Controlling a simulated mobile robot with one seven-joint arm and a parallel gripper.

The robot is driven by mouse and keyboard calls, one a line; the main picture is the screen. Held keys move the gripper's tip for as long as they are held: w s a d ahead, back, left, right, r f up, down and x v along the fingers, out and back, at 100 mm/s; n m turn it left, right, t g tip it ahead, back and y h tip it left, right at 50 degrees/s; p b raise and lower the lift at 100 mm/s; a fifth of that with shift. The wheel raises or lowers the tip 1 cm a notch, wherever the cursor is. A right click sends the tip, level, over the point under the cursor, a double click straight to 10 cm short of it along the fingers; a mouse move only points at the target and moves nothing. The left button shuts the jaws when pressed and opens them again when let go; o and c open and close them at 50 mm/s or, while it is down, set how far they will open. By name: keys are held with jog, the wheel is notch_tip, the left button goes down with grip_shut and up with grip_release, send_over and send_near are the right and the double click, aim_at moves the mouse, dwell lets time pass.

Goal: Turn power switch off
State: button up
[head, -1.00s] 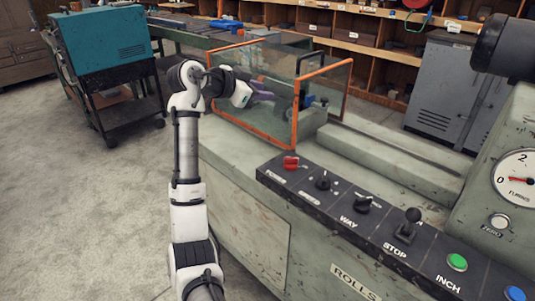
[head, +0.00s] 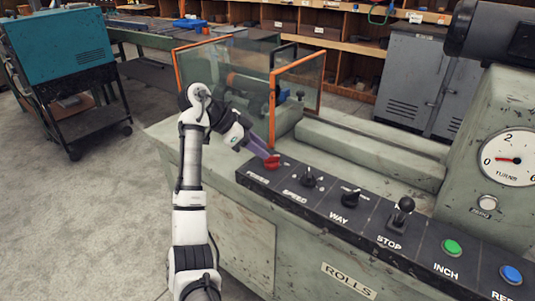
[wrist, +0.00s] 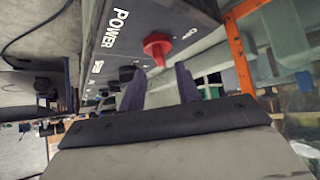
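The red power switch (head: 272,162) is a knob at the left end of the black control panel. In the wrist view the red switch (wrist: 158,46) stands out from the panel, with the word POWER to its left and OFF to its upper right. My gripper (head: 264,152) is right at the switch, and its purple fingers partly overlap it in the head view. In the wrist view my gripper (wrist: 160,74) is open, with the switch just beyond the gap between the fingertips. Whether a finger touches it, I cannot tell.
The black panel (head: 330,218) also carries a speed knob (head: 308,178), a way knob (head: 350,197), a stop lever (head: 402,214), a green button (head: 452,247) and a blue button (head: 511,275). An orange-framed clear guard (head: 298,88) stands close behind my gripper.

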aim_at(272, 156)
jog(key=shift+x, duration=1.8)
grip_shut()
